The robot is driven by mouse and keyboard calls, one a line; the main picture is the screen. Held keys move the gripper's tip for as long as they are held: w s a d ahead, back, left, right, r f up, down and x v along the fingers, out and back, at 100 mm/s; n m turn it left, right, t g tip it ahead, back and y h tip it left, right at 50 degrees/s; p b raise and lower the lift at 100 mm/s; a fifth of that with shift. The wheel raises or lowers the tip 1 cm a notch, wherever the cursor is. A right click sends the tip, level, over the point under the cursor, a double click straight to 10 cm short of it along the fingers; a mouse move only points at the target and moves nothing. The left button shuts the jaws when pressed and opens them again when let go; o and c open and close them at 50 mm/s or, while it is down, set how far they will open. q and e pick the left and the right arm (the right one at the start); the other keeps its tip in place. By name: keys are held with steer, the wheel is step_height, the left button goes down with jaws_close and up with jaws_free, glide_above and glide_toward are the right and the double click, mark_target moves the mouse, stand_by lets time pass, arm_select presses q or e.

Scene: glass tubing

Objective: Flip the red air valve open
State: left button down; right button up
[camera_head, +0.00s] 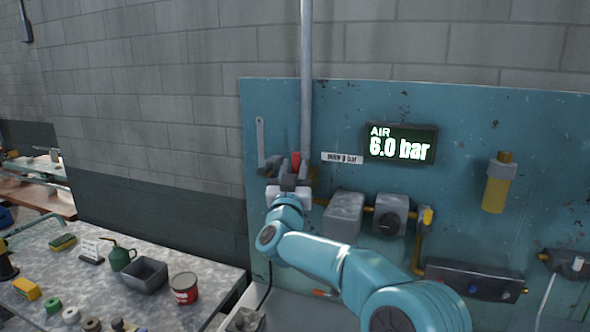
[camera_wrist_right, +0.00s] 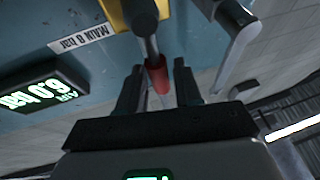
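The red air valve handle (camera_head: 296,160) is on the blue wall panel, beside the vertical grey pipe. In the right wrist view the red grip (camera_wrist_right: 158,78) sits on a grey metal lever coming from a yellow fitting (camera_wrist_right: 122,12). My right gripper (camera_head: 288,172) is at the handle. In the wrist view its two dark fingers (camera_wrist_right: 160,88) stand apart on either side of the red grip, with a visible gap on the right side. The display (camera_head: 401,143) reads AIR 6.0 bar. My left gripper is not in view.
A label (camera_head: 342,158) is right of the valve. A grey box (camera_head: 345,215) and a gauge-like unit (camera_head: 391,214) sit below on yellow piping. A bench (camera_head: 215,278) at lower left holds a grey bin (camera_head: 146,274), a red can (camera_head: 184,287) and small items.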

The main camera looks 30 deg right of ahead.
steer(key=shift+s+a+f, duration=0.1)
steer(key=shift+s+f, duration=0.05)
steer(key=b+v, duration=0.7)
steer(key=v, duration=0.8)
steer(key=shift+s+a+f, duration=0.15)
steer(key=shift+s+a, duration=0.05)
steer(key=shift+s, duration=0.05)
